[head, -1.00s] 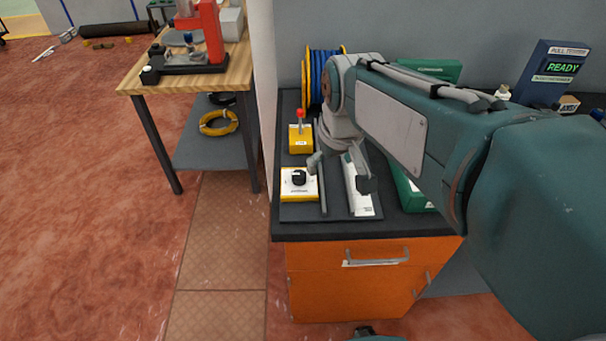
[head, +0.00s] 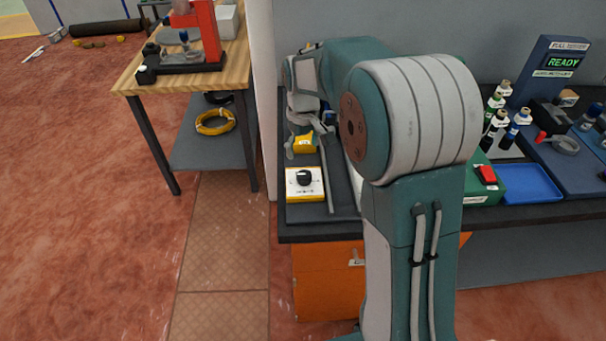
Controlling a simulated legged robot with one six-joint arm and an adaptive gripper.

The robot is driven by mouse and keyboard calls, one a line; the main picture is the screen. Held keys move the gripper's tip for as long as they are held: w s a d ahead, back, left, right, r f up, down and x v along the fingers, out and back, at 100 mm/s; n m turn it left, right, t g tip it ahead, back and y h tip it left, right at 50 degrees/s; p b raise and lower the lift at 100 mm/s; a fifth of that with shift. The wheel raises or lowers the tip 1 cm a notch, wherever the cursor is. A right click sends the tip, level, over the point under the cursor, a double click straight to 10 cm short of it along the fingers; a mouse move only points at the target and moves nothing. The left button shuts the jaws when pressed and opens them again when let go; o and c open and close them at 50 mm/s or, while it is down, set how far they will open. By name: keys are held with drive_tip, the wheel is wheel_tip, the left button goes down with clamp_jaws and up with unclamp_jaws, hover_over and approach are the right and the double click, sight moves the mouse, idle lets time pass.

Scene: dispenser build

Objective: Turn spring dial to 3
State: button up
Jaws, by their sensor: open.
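The dial is a black knob (head: 304,177) on a white-topped yellow box (head: 313,192) at the front left of the dark mat on the bench. Its markings are too small to read. My gripper (head: 306,142) is open, behind the dial and apart from it, over a second yellow box (head: 304,145). One finger hangs left of that box and the other is on its right. The red-tipped lever on that box is hidden by my gripper, and my arm covers the middle of the bench.
At right stand several small bottles (head: 497,122), a blue tray (head: 530,183), a green box with a red switch (head: 486,176) and a tester reading READY (head: 559,64). A wooden table (head: 190,66) with a red press stands at left. The floor between is clear.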

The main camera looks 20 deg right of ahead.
sight(304, 174)
drive_tip(key=f, duration=0.8)
drive_tip(key=shift+d+f, duration=0.25)
drive_tip(key=shift+f, duration=0.15)
drive_tip(key=shift+a+f, duration=0.15)
drive_tip(key=shift+f, duration=0.4)
drive_tip(key=c, duration=1.1)
